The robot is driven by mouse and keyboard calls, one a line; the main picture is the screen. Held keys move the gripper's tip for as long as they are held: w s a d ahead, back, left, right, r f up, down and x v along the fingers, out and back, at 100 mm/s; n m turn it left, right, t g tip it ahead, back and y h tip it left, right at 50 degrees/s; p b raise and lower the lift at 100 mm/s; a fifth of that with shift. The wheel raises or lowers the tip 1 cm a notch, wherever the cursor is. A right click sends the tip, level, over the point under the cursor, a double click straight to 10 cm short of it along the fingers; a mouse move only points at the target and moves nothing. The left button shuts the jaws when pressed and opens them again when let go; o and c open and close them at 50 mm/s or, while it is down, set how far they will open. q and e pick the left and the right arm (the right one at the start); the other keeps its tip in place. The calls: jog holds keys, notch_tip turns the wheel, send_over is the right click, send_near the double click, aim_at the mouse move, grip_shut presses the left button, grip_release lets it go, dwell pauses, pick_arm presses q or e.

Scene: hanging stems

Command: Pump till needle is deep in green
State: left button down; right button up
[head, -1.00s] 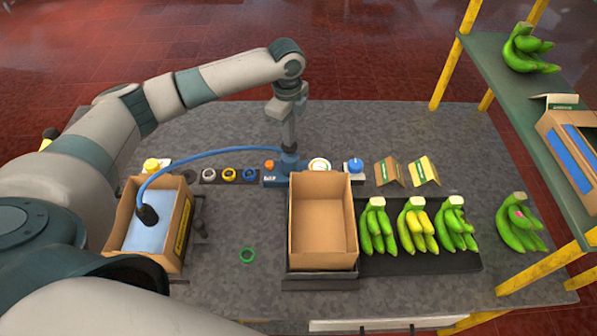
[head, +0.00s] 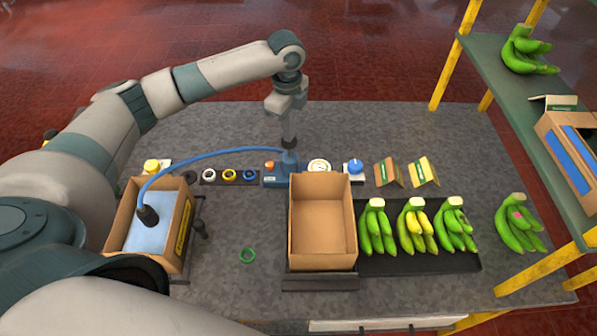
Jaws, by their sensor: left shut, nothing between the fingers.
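The blue pump (head: 275,176) stands at the back of the grey table, with an orange knob (head: 269,165) on it. A blue hose (head: 215,152) runs left from it to a black fitting on the pale blue bag in the left box. The round white gauge (head: 319,166) is right of the pump; its needle and green zone are too small to read. My left gripper (head: 289,143) points down, shut and empty, at the pump's top; whether it touches cannot be told. My right gripper is not in view.
The left cardboard box (head: 180,232) and an empty middle box (head: 323,262) stand in front. A shelf (head: 510,105) stands right.

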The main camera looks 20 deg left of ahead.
pick_arm(q)
jog(key=shift+f, duration=0.15)
dwell(1.1)
jog(key=shift+f+b, duration=0.35)
jog(key=shift+f, duration=0.95)
jog(key=shift+r+p, duration=0.35)
jog(key=shift+r, duration=1.65)
notch_tip(320, 180, up, 7)
jog(key=shift+f, duration=0.15)
